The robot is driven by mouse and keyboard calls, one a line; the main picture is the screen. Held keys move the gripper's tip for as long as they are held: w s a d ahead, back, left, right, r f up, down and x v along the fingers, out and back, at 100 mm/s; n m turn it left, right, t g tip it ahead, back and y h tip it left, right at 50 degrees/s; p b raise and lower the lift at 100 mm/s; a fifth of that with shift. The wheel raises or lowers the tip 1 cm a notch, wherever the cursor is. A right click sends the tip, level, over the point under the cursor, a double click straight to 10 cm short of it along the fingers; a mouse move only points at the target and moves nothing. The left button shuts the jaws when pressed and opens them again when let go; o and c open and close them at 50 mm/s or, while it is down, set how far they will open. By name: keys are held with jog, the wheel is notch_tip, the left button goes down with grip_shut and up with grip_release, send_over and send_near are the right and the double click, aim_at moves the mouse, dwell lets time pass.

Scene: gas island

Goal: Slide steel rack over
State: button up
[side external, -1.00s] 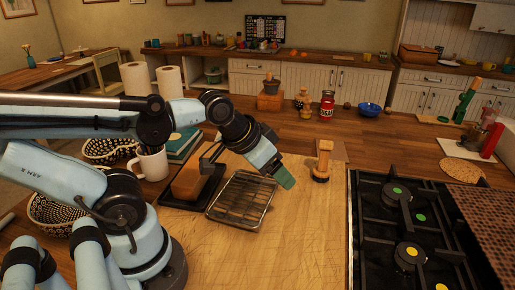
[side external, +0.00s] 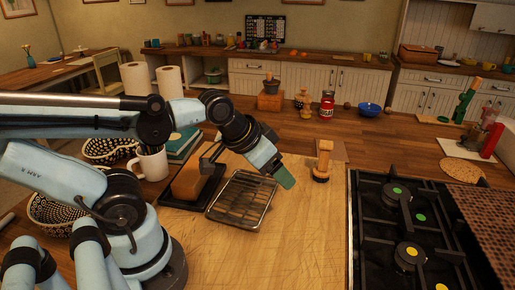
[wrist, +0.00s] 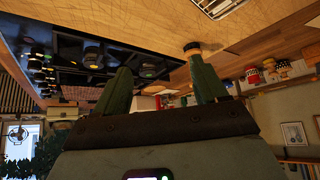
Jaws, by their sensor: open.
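The steel rack (side external: 241,201) is a wire rack in a shallow metal frame, lying on the wooden board (side external: 300,240) in the side view. A corner of the rack shows at the top of the wrist view (wrist: 217,8). My gripper (side external: 287,178) is above the rack's far right corner, its green fingertip pointing down and to the right. In the wrist view my gripper (wrist: 160,90) has two green fingers spread apart with nothing between them. I cannot tell from the side view whether a finger touches the rack's edge.
A brown loaf-like block (side external: 192,182) on a dark tray stands just left of the rack. A wooden press (side external: 321,162) stands to its right, then the black gas hob (side external: 412,235). A white mug (side external: 152,162) is at the left. The board's front is clear.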

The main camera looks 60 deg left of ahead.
aim_at(233, 192)
jog(key=shift+c, duration=0.5)
